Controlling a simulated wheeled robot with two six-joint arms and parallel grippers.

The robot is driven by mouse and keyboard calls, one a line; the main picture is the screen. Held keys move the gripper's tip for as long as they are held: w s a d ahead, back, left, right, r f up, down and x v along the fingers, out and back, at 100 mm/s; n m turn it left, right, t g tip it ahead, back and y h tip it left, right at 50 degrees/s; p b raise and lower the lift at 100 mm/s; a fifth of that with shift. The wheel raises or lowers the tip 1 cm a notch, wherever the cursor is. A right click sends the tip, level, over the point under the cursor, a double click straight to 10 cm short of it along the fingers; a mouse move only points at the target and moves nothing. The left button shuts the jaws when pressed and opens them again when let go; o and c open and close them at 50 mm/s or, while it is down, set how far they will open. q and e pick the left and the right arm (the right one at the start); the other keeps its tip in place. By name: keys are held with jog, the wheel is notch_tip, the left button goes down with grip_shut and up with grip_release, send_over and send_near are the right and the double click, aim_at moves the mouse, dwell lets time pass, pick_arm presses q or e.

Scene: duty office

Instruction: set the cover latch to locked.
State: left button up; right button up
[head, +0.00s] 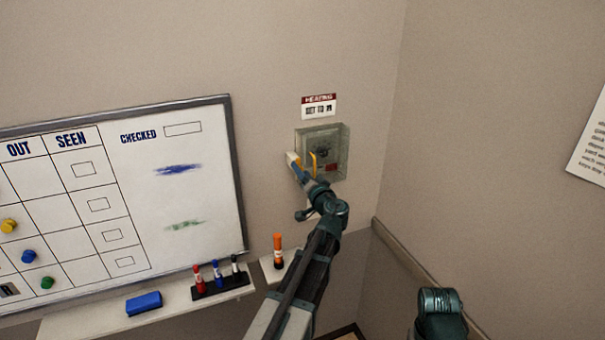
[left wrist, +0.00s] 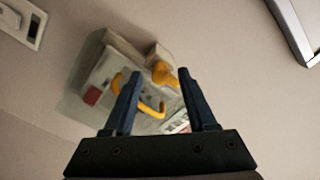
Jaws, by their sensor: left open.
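A clear cover box (head: 338,138) is mounted on the wall under a red-and-white label. In the left wrist view the cover (left wrist: 108,72) has a curved yellow handle (left wrist: 152,108) and a red patch. An orange knob (left wrist: 165,74), which looks like the latch, sits on a pale block at the cover's edge. My left gripper (head: 303,166) is at the cover's lower left. In the left wrist view its open fingers (left wrist: 160,74) stand either side of the knob in the picture; I cannot tell whether they touch it. The latch's setting is not readable.
A whiteboard (head: 185,213) with a marker ledge (head: 130,318) is left of the cover. An orange marker (head: 278,250) stands on a small shelf below. The room corner and a wall rail (head: 415,268) are to the right.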

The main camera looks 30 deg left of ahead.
pick_arm(q)
grip_shut()
jog(key=shift+m, duration=0.3)
jog(key=m, duration=1.6)
jog(key=shift+m, duration=0.7)
dwell(0.3)
grip_release()
